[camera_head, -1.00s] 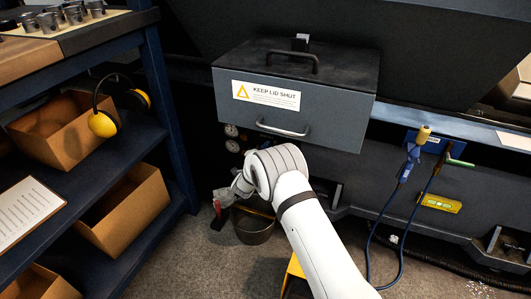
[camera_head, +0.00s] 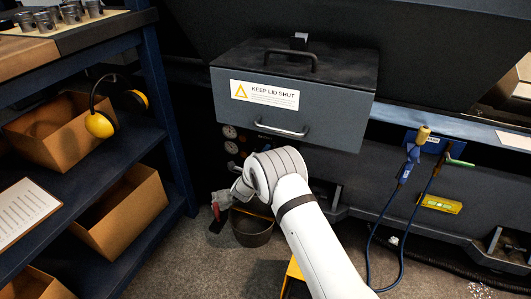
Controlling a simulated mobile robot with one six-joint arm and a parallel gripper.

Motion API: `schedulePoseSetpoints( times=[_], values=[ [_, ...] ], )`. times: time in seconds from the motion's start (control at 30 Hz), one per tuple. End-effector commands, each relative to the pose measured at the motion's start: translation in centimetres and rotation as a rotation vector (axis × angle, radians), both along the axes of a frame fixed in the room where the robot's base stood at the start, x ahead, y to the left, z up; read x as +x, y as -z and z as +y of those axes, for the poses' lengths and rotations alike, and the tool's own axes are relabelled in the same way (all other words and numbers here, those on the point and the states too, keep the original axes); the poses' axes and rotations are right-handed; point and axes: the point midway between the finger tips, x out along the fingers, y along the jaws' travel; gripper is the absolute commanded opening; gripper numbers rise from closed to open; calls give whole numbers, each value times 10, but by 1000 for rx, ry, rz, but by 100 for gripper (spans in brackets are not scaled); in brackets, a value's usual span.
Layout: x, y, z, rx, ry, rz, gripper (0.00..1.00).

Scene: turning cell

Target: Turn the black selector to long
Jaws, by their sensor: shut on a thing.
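My gripper (camera_head: 222,207) is low at left centre, beyond my white arm and beside the dark bucket. Small red and dark parts show at its tip. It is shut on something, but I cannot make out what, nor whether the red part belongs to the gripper. I cannot pick out the black selector or its markings; my arm and the shadow under the lidded box hide part of that area.
A grey lidded box (camera_head: 292,100) marked KEEP LID SHUT overhangs round gauges (camera_head: 230,132). A dark bucket (camera_head: 252,228) stands on the floor close to my gripper. A blue shelf unit (camera_head: 115,155) with cardboard boxes (camera_head: 125,215) borders the left. Blue hoses (camera_head: 372,235) hang at right.

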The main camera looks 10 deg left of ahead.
Motion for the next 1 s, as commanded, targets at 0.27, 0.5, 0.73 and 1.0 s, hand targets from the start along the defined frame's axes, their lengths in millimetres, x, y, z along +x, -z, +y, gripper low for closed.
schedulePoseSetpoints(
  times=[0.27,0.5,0.73,1.0],
  values=[
    [0,1,-1,3,1,2,0],
    [0,1,-1,2,1,2,23],
    [0,1,-1,2,1,1,34],
    [-12,-2,2,0,0,3,34]
  ],
)
